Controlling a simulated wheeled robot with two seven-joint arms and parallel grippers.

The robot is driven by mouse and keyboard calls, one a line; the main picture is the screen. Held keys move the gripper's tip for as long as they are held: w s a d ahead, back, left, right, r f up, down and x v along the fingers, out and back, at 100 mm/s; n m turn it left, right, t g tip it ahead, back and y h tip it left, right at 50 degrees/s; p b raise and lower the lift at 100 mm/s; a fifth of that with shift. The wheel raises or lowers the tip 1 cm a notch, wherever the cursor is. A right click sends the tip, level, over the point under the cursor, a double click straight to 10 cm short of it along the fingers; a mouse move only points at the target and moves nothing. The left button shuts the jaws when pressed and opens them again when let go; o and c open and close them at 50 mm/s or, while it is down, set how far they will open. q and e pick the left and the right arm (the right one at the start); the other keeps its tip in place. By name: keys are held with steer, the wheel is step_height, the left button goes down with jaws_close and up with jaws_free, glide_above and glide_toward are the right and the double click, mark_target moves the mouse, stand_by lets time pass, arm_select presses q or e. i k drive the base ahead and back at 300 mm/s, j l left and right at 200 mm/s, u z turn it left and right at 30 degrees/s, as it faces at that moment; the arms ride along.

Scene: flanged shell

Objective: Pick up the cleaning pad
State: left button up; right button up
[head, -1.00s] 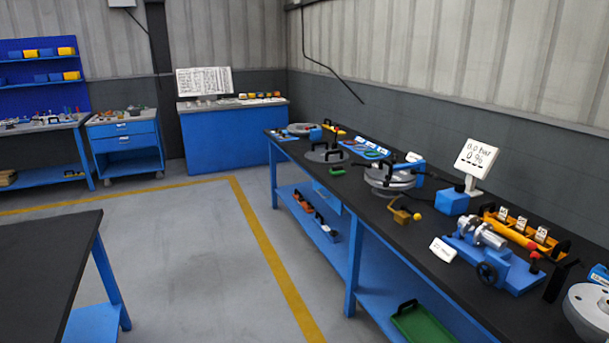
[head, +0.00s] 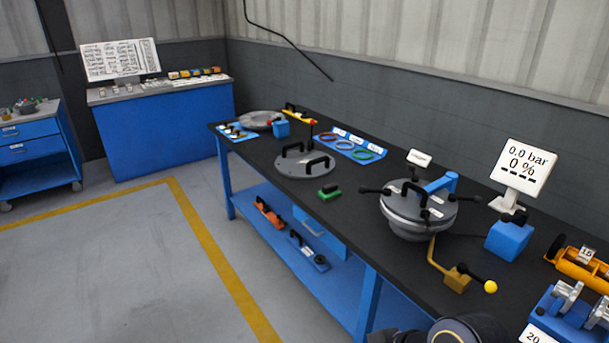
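A small green block with a black handle (head: 328,192), which looks like the cleaning pad, lies on the black top of the long workbench (head: 352,262). It sits in front of the flat grey lid and to the left of the flanged shell. Nothing touches it. Neither of my grippers shows. A dark rounded part at the bottom edge looks like one of my arm links.
A grey lid with black handles (head: 303,172) and a flanged shell with a clamped cover (head: 415,212) stand on the bench. A brass lever with a yellow knob (head: 458,279) sticks out in front. A ring tray (head: 348,145) lies behind. The floor left of the bench is clear.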

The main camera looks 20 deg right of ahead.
mark_target(330, 192)
steer(key=i+j+z, duration=0.1)
steer(key=i+z, duration=0.2)
steer(key=i, duration=0.25)
steer(key=i+j+z, duration=0.2)
steer(key=i+z, duration=0.15)
steer(key=i, duration=0.25)
steer(key=i+z, duration=0.2)
steer(key=z, duration=0.2)
steer(key=i+j+z, duration=0.15)
steer(key=z, duration=0.25)
steer(key=i+j+z, duration=0.2)
steer(key=z, duration=0.2)
steer(key=i+j+z, duration=0.2)
steer(key=z, duration=0.2)
steer(key=i+j+z, duration=0.1)
steer(key=j+z, duration=0.2)
steer(key=z, duration=0.15)
steer(key=i+j+z, duration=0.2)
steer(key=j+z, duration=0.2)
